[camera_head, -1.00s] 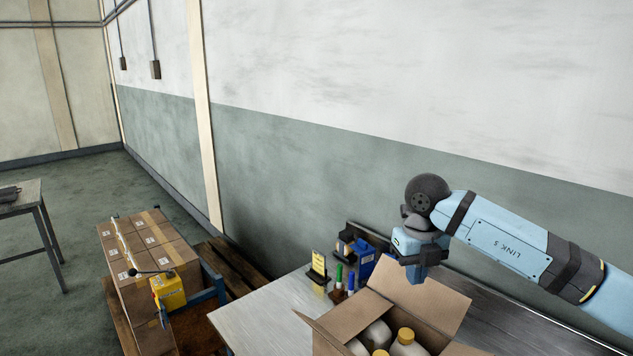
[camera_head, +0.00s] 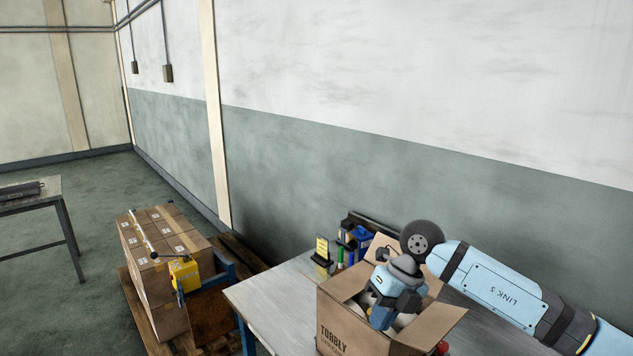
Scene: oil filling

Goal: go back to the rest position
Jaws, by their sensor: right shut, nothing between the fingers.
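My right gripper (camera_head: 382,318) is at the end of the light blue arm that comes in from the right. My left gripper is not in view.
The box stands on a metal-topped table (camera_head: 268,300). Behind it are a yellow card stand (camera_head: 322,250), markers and a blue holder. A pallet of cartons (camera_head: 150,265) with a yellow device (camera_head: 184,273) stands at left. Another table (camera_head: 30,200) is at far left.

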